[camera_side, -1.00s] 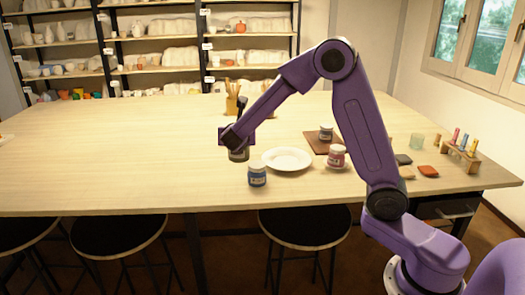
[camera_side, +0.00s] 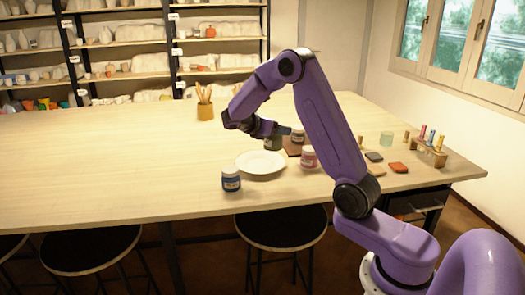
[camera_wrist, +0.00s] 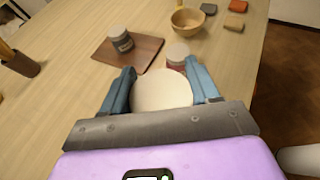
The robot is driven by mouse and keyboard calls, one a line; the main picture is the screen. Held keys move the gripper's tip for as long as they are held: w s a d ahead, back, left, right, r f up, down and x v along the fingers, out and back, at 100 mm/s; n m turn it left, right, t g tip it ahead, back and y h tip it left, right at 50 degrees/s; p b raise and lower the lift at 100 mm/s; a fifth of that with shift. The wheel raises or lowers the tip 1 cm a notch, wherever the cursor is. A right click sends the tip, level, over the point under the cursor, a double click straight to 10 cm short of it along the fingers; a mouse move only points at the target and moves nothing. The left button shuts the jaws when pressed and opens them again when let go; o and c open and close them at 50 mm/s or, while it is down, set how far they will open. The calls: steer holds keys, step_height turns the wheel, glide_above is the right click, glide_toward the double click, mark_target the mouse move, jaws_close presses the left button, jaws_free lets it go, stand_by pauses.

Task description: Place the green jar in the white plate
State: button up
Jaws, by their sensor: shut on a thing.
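My gripper (camera_side: 275,133) is shut on the green jar (camera_side: 273,144), a dark greenish jar. In the side view the held jar shows against the far rim of the white plate (camera_side: 248,168); its height above it is hard to tell. In the wrist view, the jar's pale round lid (camera_wrist: 162,90) sits between the two blue-grey fingers of my gripper (camera_wrist: 161,86). The jar's body is hidden there, and I cannot make out the plate in that view. The plate looks empty in the side view.
A blue jar (camera_side: 231,180) stands near the plate's front left. A pink jar (camera_side: 308,159) stands right of the plate. Behind are a brown board (camera_wrist: 143,55) with a grey jar (camera_wrist: 120,39), and a wooden bowl (camera_wrist: 187,21).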

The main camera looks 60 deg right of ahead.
steer(key=shift+w+d+f, duration=0.8)
steer(key=shift+w+f, duration=0.65)
steer(key=shift+f, duration=0.4)
steer(key=shift+w+d+f, duration=0.85)
steer(key=shift+w+f, duration=0.6)
steer(key=shift+f, duration=0.45)
steer(key=shift+w+d+f, duration=0.8)
steer(key=shift+w+f, duration=0.65)
steer(key=shift+f, duration=0.4)
steer(key=shift+f, duration=0.1)
steer(key=o, duration=1.2)
steer(key=shift+o, duration=0.2)
